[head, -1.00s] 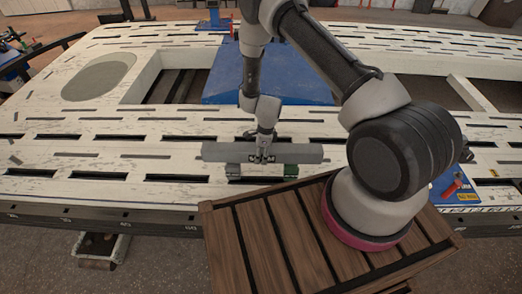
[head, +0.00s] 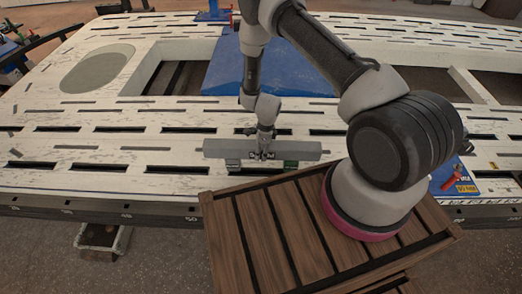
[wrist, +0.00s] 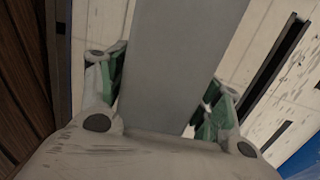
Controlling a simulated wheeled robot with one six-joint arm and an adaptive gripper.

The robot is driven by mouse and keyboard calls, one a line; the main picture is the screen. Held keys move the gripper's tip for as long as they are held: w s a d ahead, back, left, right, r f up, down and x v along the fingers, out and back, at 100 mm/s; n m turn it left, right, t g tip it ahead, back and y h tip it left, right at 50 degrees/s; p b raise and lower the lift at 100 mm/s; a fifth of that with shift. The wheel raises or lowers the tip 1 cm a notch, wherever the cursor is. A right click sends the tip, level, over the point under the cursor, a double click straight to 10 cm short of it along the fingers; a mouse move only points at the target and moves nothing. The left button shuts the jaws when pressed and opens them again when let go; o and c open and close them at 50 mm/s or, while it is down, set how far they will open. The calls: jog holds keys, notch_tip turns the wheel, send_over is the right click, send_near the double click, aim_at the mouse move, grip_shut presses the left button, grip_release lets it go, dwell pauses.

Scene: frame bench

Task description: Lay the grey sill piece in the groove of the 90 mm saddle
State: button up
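The grey sill piece (head: 222,149) is a long bar lying level, left to right, low over the bench in the head view. My gripper (head: 262,155) is shut on its middle from above. In the wrist view the sill piece (wrist: 180,60) runs between the two fingers, which have green parts beside them. No 90 mm mark is readable.
The pale slotted bench (head: 110,180) spreads around, with a blue panel (head: 222,75) behind the gripper. A blue board (head: 448,178) with a red-handled item and a yellow label is at the right. My base's wooden slatted top (head: 285,230) is in front.

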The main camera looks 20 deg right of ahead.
jog(key=shift+o, duration=0.3)
jog(key=shift+s+f, duration=0.1)
jog(key=r, duration=0.4)
jog(key=d+r, duration=0.1)
jog(key=r, duration=0.7)
jog(key=shift+d, duration=0.2)
jog(key=shift+s+n, duration=0.25)
jog(key=shift+n, duration=0.35)
jog(key=s+r+n+g, duration=0.2)
jog(key=s+n+g, duration=0.1)
jog(key=s+n, duration=0.35)
jog(key=s+d+r+n+t, duration=0.2)
jog(key=s+d+r+n, duration=0.2)
jog(key=r, duration=1.1)
jog(key=s+d+r+n+t+h, duration=0.1)
jog(key=s+d+r+n+t, duration=0.1)
jog(key=s+d+r+n, duration=0.3)
jog(key=s+d+r+n+t, duration=0.3)
jog(key=s+r, duration=0.7)
jog(key=r, duration=1.6)
jog(key=shift+s+d+n, duration=0.3)
jog(key=shift+d+n, duration=0.65)
